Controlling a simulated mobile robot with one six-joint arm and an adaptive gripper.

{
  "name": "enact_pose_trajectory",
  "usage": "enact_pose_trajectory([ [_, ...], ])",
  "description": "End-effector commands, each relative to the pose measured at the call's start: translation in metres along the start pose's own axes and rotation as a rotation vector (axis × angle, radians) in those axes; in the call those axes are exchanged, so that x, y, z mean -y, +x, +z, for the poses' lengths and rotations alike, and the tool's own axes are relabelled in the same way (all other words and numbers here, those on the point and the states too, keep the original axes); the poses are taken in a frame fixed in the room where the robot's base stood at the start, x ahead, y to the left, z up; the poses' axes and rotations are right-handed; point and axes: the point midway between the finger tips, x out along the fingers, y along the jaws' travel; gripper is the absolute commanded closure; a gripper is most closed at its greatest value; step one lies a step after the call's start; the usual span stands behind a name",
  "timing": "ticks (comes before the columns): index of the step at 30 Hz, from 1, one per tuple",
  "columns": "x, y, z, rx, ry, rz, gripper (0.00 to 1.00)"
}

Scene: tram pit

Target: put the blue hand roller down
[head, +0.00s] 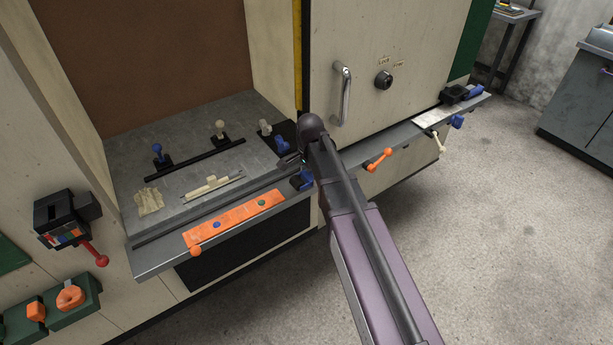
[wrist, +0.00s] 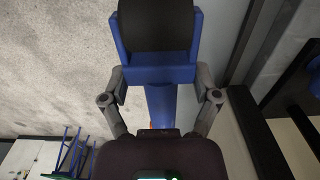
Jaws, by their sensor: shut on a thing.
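The blue hand roller (wrist: 157,74) is in the wrist view, with a blue frame and handle and a dark roller at the top of the picture. My gripper (wrist: 161,88) is shut on it, one finger on each side of the blue part. In the head view, my gripper (head: 299,163) is mostly hidden behind my arm's end. I cannot tell whether the roller touches the ledge.
A narrow shelf (head: 400,137) to the right carries an orange-handled lever (head: 379,159) and a black-and-blue item (head: 462,94). A door handle (head: 343,95) stands out behind my arm.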

Motion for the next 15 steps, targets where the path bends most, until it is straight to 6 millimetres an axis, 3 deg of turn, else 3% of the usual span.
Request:
enact_pose_trajectory([
  [1,0.012,0.002,-0.005,0.0,0.0,0.0,0.76],
  [6,0.026,0.003,-0.011,0.0,0.0,0.0,0.76],
  [15,0.028,0.003,-0.011,0.0,0.0,0.0,0.76],
])
